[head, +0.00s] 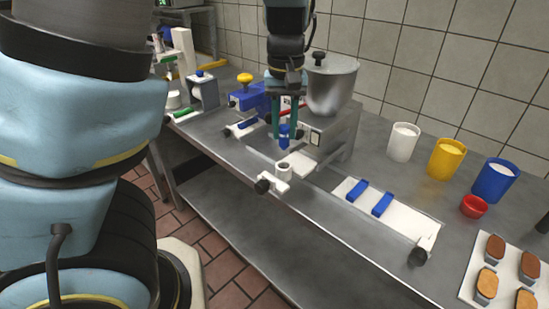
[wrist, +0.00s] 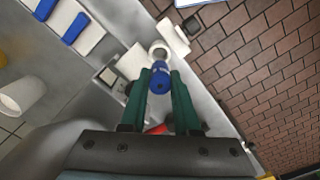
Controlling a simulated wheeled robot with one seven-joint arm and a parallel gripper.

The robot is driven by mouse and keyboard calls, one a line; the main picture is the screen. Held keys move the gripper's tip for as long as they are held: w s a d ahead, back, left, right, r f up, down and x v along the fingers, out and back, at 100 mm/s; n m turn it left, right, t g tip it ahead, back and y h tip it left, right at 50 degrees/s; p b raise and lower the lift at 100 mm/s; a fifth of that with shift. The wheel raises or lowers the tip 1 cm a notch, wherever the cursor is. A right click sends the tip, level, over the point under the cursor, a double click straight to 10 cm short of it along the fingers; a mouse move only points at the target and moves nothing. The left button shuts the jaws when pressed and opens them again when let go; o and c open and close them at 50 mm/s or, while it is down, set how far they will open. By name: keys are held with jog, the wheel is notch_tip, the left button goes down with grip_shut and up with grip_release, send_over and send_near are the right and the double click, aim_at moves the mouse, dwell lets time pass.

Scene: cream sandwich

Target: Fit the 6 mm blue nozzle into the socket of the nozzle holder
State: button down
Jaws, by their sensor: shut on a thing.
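My gripper (head: 287,128) has teal fingers and is shut on the blue nozzle (head: 284,140). The nozzle hangs roughly upright between the fingertips, and it also shows in the wrist view (wrist: 160,82). The white nozzle holder (head: 283,173), with a round open socket on top, is at the bench's front edge. In the head view the nozzle is above the socket with a small gap. In the wrist view the socket ring (wrist: 159,48) appears just beyond the nozzle's tip. The nozzle's size marking cannot be read.
A steel hopper machine (head: 332,85) stands behind the gripper. White (head: 403,142), yellow (head: 446,158) and blue (head: 494,180) cups stand further right, beside a cake tray (head: 480,300).

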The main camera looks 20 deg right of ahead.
aim_at(284, 150)
jog(key=shift+f, duration=3.6)
jog(key=shift+f, duration=0.15)
jog(key=c, duration=0.6)
grip_release()
jog(key=shift+c, duration=0.2)
notch_tip(284, 150, up, 12)
jog(key=shift+r, duration=0.15)
jog(key=a+f+n, duration=0.1)
jog(key=a+f, duration=0.2)
jog(key=a, duration=0.9)
jog(key=w+a+f+n+t, duration=0.1)
jog(key=a+f, duration=0.2)
jog(key=a, duration=1)
jog(key=shift+a+f+t, duration=0.15)
jog(key=shift+t, duration=0.15)
